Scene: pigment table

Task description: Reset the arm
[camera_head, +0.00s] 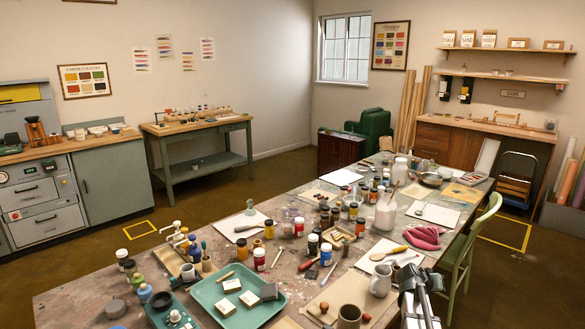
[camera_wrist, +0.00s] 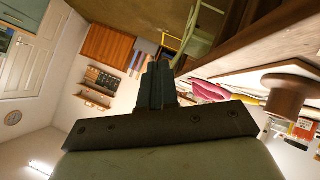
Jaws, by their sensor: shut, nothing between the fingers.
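My gripper (camera_wrist: 157,72) shows in the wrist view with its two dark fingers pressed together and nothing between them. The wrist picture is strongly tilted, and the fingers point out over the room rather than down at the tabletop. In the head view part of my arm (camera_head: 417,302) stands at the bottom right, by the right edge of the long worktable (camera_head: 85,297). A grey mug (camera_head: 381,280) and a white sheet with a yellow-tipped tool lie just left of it. The fingers are hard to make out in the head view.
The worktable is crowded with jars, brushes and a teal tray (camera_head: 208,293). A pink cloth (camera_head: 427,237) lies near its right edge, and a green chair (camera_head: 484,235) stands beside it. In the wrist view a brown round object (camera_wrist: 287,90) is close on the right.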

